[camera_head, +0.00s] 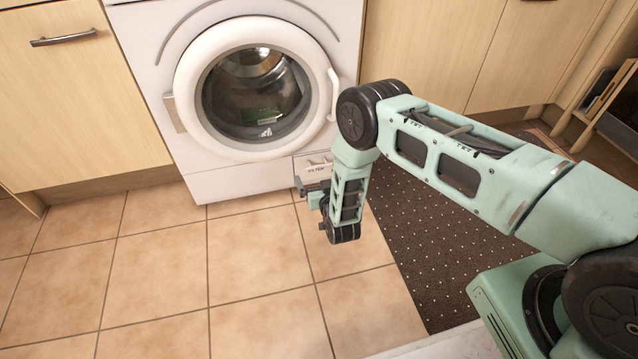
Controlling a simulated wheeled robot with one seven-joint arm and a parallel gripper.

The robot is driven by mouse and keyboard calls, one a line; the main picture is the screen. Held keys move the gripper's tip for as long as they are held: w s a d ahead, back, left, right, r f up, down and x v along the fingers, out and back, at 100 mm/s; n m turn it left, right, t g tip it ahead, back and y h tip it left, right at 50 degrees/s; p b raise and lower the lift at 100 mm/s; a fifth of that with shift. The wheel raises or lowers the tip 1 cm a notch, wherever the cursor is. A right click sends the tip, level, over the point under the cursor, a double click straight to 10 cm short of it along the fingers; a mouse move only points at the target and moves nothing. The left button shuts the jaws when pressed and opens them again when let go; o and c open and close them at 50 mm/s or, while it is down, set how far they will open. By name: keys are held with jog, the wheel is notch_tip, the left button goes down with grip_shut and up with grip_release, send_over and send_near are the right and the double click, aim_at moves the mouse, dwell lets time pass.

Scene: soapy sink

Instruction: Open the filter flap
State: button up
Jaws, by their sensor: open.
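The filter flap (318,167) is a small pale panel marked "FILTER" at the lower right of the white washing machine's front (240,187). It looks shut, but its lower part is hidden by my gripper and arm, so I cannot tell for sure. My gripper (300,187) is open just in front of and below the flap's left part, low over the floor, with its fingers toward the machine. I cannot tell whether a finger touches the flap.
The machine's round door (180,85) is shut, with a white handle on its right. Wooden cupboards stand on both sides. A dark dotted mat (430,265) lies under my arm. The tiled floor (160,270) to the left is clear. A wooden rack (603,98) stands far right.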

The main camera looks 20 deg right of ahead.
jog(key=s+d+f+t+b, duration=0.2)
jog(key=s+d+f+b, duration=0.15)
jog(key=f, duration=0.45)
jog(key=b, duration=0.8)
send_over(318, 170)
jog(key=s, duration=0.4)
jog(key=shift+w+a+h, duration=0.15)
jog(key=shift+a+h, duration=0.15)
jog(key=c, duration=1.1)
